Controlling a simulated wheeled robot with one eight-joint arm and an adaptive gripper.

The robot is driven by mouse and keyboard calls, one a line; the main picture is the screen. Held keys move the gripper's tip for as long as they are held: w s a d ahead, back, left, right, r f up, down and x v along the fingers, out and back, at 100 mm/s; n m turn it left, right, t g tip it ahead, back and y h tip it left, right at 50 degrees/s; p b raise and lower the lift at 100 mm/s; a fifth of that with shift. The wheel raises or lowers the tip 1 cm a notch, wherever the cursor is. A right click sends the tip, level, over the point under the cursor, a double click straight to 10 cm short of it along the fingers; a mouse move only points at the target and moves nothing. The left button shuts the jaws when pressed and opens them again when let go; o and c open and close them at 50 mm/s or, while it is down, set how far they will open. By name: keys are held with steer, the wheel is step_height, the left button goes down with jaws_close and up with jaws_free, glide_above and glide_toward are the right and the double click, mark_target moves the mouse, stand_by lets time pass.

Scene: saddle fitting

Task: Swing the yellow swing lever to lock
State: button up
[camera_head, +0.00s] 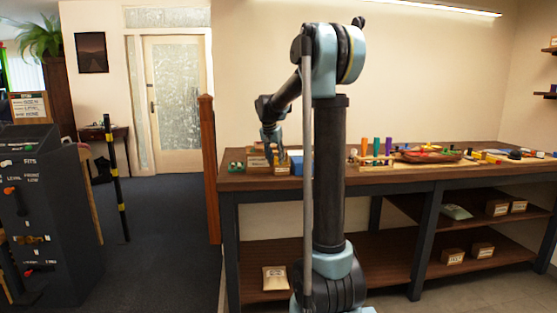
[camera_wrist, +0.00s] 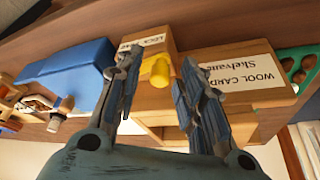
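A short yellow cylinder (camera_wrist: 160,70), which looks like the handle of the swing lever, shows in the wrist view in front of a wooden block with a small white label. My gripper (camera_wrist: 159,60) is open, with one finger on each side of the yellow handle. Gaps show between the handle and both fingers, and depth is hard to judge. In the head view my gripper (camera_head: 271,148) points down over the bench's left part, and the lever is too small to make out there.
Beside the fingers in the wrist view are a blue block (camera_wrist: 65,75), a wooden box labelled "WOOL CARD" (camera_wrist: 270,100) and a green ring-like piece (camera_wrist: 296,65). The wooden bench (camera_head: 400,175) carries several coloured pieces to the right. A dark cabinet (camera_head: 45,215) stands far left.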

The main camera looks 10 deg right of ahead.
steer(key=shift+r, duration=0.1)
steer(key=v, duration=0.7)
steer(key=shift+r, duration=0.3)
steer(key=shift+s+a, duration=0.1)
steer(key=shift+a, duration=0.05)
